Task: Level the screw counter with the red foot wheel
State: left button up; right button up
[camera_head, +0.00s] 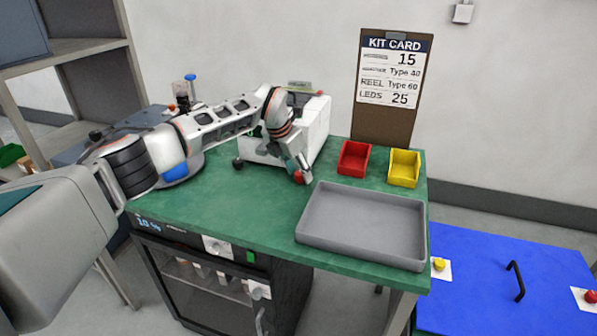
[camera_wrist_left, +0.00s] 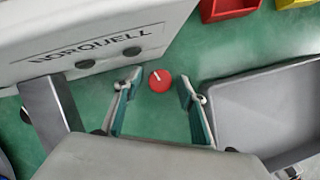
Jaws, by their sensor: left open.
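The screw counter is a white box (camera_head: 315,125) at the back of the green bench, partly hidden behind my left arm. The red foot wheel (camera_wrist_left: 160,81) is a round red disc with a white mark, beside the counter's lower edge. It also shows in the head view (camera_head: 299,177), partly covered by my gripper. My left gripper (camera_wrist_left: 159,78) is open, pointing down, with one finger on each side of the wheel. A gap shows between the wheel and each finger. The right gripper is out of view.
A grey tray (camera_head: 318,238) lies at the bench's front right, close to my left gripper's right finger. A red bin (camera_head: 353,158) and a yellow bin (camera_head: 404,168) stand behind it. A kit card board (camera_head: 372,122) leans at the back. The green bench (camera_head: 240,205) is clear in front of the counter.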

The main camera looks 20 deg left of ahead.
pick_arm(q)
jog(key=c, duration=1.1)
jog(key=shift+r+n+p, duration=0.25)
jog(key=shift+n+p, duration=0.15)
jog(key=shift+p, duration=0.25)
jog(key=shift+d+n+y+p, duration=0.1)
jog(key=shift+n+y+p, duration=0.2)
jog(key=shift+n+p, duration=0.4)
jog(key=shift+n+t+y+p, duration=0.3)
jog(key=shift+n+p, duration=0.4)
jog(key=shift+p, duration=0.1)
jog(key=shift+d+n+y+p, duration=0.1)
jog(key=shift+n+y+p, duration=0.3)
jog(key=shift+n, duration=0.5)
jog(key=shift+f+n+y, duration=0.15)
jog(key=shift+n+y, duration=0.15)
jog(key=shift+n, duration=0.5)
jog(key=shift+n+y, duration=0.5)
jog(key=shift+n, duration=0.8)
jog(key=shift+d, duration=0.1)
